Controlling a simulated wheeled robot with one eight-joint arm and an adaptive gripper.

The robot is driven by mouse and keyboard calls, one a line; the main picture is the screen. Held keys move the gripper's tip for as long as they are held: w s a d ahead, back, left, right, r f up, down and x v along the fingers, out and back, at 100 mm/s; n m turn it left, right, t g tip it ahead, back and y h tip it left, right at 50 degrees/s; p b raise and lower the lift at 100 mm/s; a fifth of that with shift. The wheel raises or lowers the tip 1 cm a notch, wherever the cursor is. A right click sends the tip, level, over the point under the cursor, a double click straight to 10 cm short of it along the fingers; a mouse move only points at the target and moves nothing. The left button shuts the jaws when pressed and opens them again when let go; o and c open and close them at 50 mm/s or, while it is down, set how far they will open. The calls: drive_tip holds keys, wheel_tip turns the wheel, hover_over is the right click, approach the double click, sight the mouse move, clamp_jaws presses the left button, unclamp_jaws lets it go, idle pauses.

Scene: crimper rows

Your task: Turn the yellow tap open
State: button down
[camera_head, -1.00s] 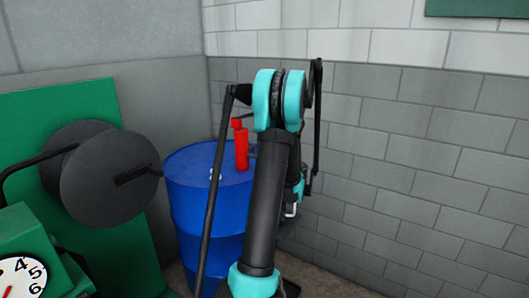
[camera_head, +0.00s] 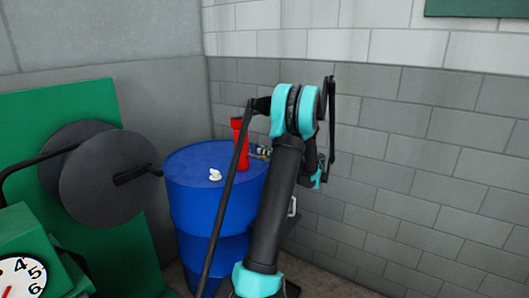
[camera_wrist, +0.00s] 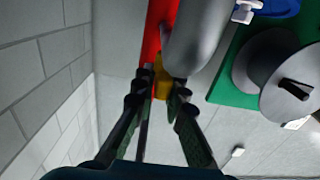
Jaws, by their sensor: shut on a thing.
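The yellow tap (camera_wrist: 162,82) shows as a small yellow piece between the fingertips in the wrist view. My gripper (camera_wrist: 163,92) is shut on it, one dark finger on each side. A red part (camera_wrist: 158,28) and a grey rounded cylinder (camera_wrist: 198,35) lie just beyond the tap and hide some of it. In the head view a red upright piece (camera_head: 238,150) stands at the top of the blue barrel (camera_head: 200,200), partly behind my arm. The gripper and tap are too small and covered there to make out clearly.
A small white fitting (camera_head: 215,174) sits on the barrel's top. Dark round discs (camera_head: 105,185) on a green panel (camera_head: 85,100) stand to the left, with a numbered dial (camera_head: 20,275) below. A grey brick wall (camera_head: 420,170) closes the right side.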

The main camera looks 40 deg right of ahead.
drive_tip(key=c, duration=1.6)
unclamp_jaws()
drive_tip(key=shift+o, duration=0.2)
drive_tip(key=v, duration=1.2)
